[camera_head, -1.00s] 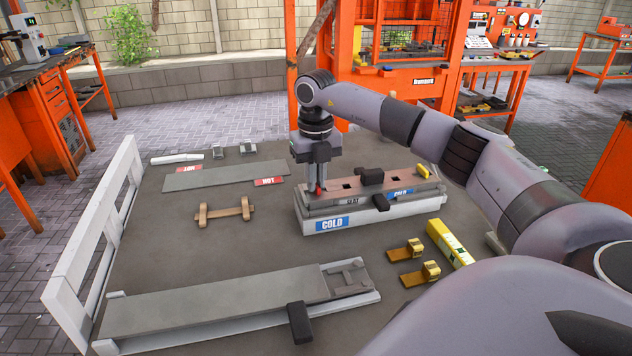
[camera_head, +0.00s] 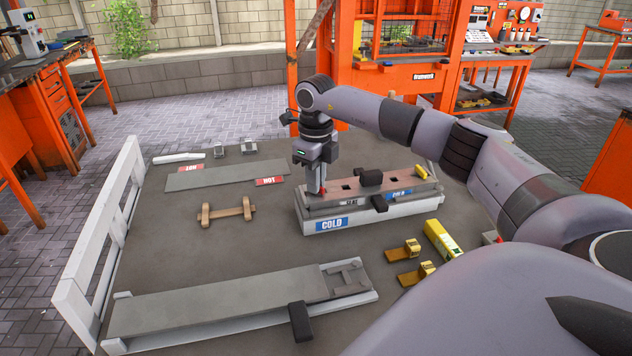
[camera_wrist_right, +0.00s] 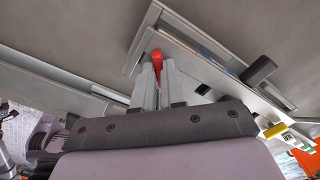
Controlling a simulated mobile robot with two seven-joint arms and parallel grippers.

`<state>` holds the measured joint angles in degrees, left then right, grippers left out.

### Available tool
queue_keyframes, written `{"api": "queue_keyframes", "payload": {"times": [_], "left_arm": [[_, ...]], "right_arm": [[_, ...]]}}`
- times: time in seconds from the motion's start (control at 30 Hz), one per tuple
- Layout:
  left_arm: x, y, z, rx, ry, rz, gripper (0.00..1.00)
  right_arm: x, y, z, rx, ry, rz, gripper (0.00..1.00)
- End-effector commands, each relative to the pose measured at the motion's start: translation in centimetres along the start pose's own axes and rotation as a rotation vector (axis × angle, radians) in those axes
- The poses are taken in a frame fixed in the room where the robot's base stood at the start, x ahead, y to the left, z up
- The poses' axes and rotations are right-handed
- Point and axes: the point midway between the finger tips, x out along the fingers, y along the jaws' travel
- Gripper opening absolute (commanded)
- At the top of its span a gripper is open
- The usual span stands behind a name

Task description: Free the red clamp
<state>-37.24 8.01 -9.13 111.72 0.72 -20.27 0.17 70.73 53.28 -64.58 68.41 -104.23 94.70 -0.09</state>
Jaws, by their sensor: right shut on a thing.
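My right gripper (camera_head: 321,189) points down at the left end of the mould on the white block marked COLD (camera_head: 358,221). It is shut on the red clamp (camera_wrist_right: 157,60), whose red part shows between the fingertips in the right wrist view. In the head view the fingers mostly hide the clamp, and only a little red shows. I cannot tell whether the clamp is still seated on the mould. A yellow clamp (camera_head: 421,171) sits at the mould's right end. A black clamp (camera_head: 371,178) stands at its middle. My left gripper is not in view.
A long grey board on a white frame (camera_head: 220,300) lies in front, with a black block (camera_head: 300,321) at its edge. A wooden handle piece (camera_head: 226,210) lies mid-table. Two brass brackets (camera_head: 405,250) and a yellow bar (camera_head: 442,239) lie at right. A flat grey plate (camera_head: 225,177) lies behind.

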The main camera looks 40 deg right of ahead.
Motion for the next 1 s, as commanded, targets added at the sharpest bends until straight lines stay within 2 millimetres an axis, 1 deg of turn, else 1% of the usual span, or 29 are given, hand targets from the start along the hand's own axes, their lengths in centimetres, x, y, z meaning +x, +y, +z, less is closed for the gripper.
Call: {"api": "queue_keyframes", "payload": {"times": [0.1, 0.17, 0.47, 0.53, 0.8, 0.9, 1.0], "left_arm": [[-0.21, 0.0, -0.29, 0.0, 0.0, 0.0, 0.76], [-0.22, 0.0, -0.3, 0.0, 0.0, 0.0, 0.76], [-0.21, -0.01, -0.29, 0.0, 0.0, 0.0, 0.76], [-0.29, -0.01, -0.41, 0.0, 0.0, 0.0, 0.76], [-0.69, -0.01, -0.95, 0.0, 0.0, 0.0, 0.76], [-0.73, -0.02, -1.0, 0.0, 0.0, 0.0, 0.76], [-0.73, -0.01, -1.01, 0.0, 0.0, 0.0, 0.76]], "right_arm": [[-0.1, 0.0, -0.01, -0.089, 0.001, 0.0, 0.0], [-0.06, 0.0, -0.01, -0.112, 0.0, 0.0, 0.0], [-0.02, 0.0, 0.0, -0.126, 0.0, 0.0, 0.0], [-0.08, 0.0, 0.0, -0.157, 0.0, 0.0, 0.0], [-0.09, 0.02, 0.01, -0.437, 0.0, 0.001, 0.0], [-0.03, 0.03, 0.0, -0.508, 0.0, 0.001, 0.0], [0.01, 0.04, 0.0, -0.54, 0.0, 0.001, 0.0]]}}
